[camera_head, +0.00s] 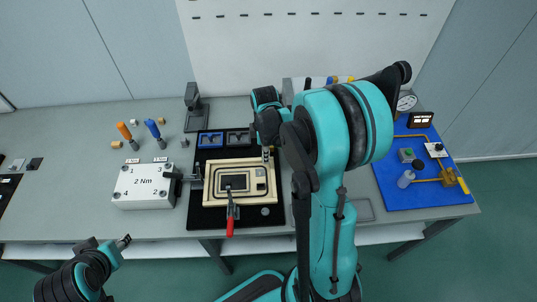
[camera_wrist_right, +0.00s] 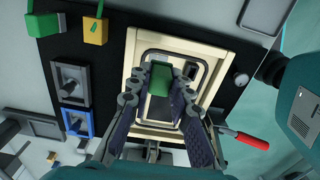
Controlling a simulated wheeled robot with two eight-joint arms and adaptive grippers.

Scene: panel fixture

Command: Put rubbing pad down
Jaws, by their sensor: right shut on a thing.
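In the right wrist view a green block (camera_wrist_right: 160,78), which looks like the rubbing pad, is between the fingertips of my right gripper (camera_wrist_right: 161,84). The gripper is shut on it, over the beige panel fixture (camera_wrist_right: 200,48) with a dark window. Whether the pad touches the panel I cannot tell. In the head view the right gripper (camera_head: 267,152) is at the far right edge of the fixture (camera_head: 215,193); the pad is not discernible there. My left gripper (camera_head: 124,241) is at the lower left, away from the fixture; its finger opening is unclear.
A red-handled clamp (camera_head: 230,222) stands at the fixture's front. A black mat (camera_head: 200,218) lies under it. A blue mat (camera_head: 395,192) with parts lies right. A yellow block (camera_wrist_right: 95,32) shows beside the fixture.

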